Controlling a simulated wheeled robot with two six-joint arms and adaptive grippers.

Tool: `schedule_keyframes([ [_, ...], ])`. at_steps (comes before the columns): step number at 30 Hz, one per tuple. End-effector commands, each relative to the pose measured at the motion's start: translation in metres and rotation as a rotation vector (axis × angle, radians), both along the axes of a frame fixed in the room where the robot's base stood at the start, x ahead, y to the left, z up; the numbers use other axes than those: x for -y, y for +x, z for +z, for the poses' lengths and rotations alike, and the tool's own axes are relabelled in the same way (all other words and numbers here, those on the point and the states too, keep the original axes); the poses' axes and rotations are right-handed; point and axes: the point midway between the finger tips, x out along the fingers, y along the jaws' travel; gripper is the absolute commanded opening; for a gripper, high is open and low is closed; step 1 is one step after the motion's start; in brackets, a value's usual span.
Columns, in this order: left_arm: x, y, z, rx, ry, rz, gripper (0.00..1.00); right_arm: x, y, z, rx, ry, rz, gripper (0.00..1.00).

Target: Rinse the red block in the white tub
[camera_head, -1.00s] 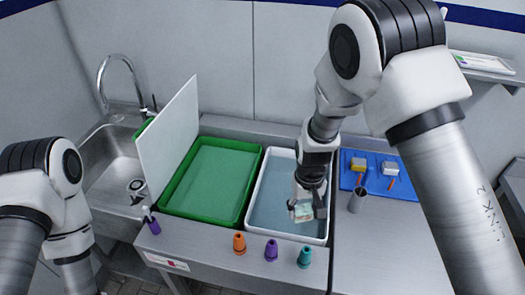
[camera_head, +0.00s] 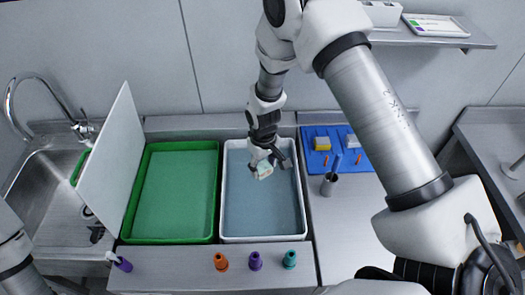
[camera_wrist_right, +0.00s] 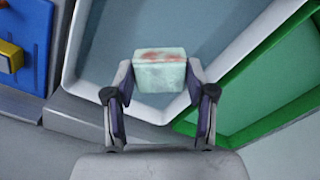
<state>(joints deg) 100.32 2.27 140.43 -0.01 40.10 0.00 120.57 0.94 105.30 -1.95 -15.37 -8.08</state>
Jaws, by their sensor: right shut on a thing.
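The white tub (camera_head: 301,214) stands in the middle of the counter and holds blue-grey liquid. My right gripper (camera_head: 267,161) is over the tub's back half. It is shut on a pale greenish-white block (camera_head: 264,170) with reddish patches on its top, clearer in the right wrist view (camera_wrist_right: 160,72). No plain red block shows; the held one is the only one with red on it. The block appears above the liquid, though I cannot tell its exact height.
A green tray (camera_head: 178,192) sits left of the tub, with an upright white panel (camera_head: 112,150) beside it and a sink further left. Coloured cones (camera_head: 255,261) line the front.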

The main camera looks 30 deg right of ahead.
Motion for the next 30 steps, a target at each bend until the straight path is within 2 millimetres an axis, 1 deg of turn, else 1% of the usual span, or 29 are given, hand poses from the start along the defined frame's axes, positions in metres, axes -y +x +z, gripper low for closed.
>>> schedule_keyframes([
  [8, 0.0, 0.0, -0.02, 0.0, 0.0, 0.001, 0.79, 0.0, 0.0, -0.025, -0.001, 0.0, 0.002, 0.07],
  [30, 0.0, 0.0, -0.088, 0.0, 0.0, 0.0, 0.79, 0.0, 0.0, -0.113, 0.0, 0.0, 0.002, 0.07],
])
